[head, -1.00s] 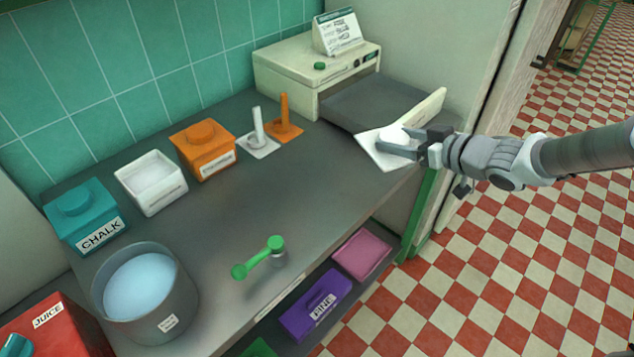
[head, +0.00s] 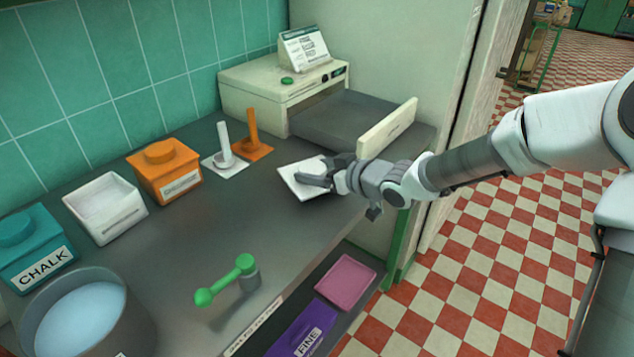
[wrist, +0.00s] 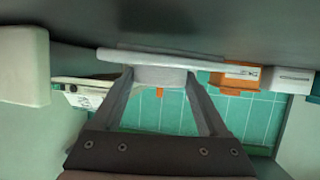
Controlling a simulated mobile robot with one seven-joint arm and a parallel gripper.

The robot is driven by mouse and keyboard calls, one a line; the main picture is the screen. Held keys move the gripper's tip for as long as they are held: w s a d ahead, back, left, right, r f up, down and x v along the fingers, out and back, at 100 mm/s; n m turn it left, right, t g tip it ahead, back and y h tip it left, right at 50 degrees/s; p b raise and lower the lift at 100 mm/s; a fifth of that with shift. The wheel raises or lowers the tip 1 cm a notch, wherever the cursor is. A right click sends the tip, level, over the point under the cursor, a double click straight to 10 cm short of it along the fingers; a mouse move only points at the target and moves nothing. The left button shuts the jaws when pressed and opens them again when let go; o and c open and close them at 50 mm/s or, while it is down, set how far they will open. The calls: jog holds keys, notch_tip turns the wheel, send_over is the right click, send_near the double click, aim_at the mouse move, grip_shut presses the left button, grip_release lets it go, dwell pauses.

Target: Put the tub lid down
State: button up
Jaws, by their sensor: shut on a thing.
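The tub lid (head: 300,188) is a flat white square with a raised round knob. My gripper (head: 321,179) is shut on that knob and holds the lid at the counter's right part, in front of the open drawer. The wrist view shows the lid (wrist: 215,66) edge-on, with its knob between the two fingers of my gripper (wrist: 160,77). I cannot tell whether the lid touches the counter (head: 225,235). An open white tub (head: 110,222) stands at the left between the orange and teal boxes.
White (head: 225,160) and orange (head: 252,145) upright handles on square plates stand left of the lid. A cream machine (head: 250,95) with its drawer front (head: 388,125) pulled out is behind. A green-handled lever (head: 228,280) stands near the front edge. The counter's middle is clear.

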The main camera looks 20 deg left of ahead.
jog(key=shift+f, duration=0.85)
jog(key=shift+f+b, duration=0.25)
jog(key=shift+b, duration=0.05)
jog(key=o, duration=1.3)
jog(key=shift+r, duration=0.1)
jog(key=shift+c, duration=0.2)
jog(key=shift+s+d+r+p, duration=0.1)
jog(key=shift+d+r+p, duration=0.15)
jog(key=shift+r+p, duration=0.15)
jog(key=p+v, duration=0.4)
jog(key=v, duration=0.6)
jog(key=shift+s+d+r, duration=0.1)
jog(key=shift+s+d, duration=0.05)
jog(key=shift+d, duration=0.05)
jog(key=shift+s+d+p, duration=0.3)
jog(key=shift+d, duration=0.05)
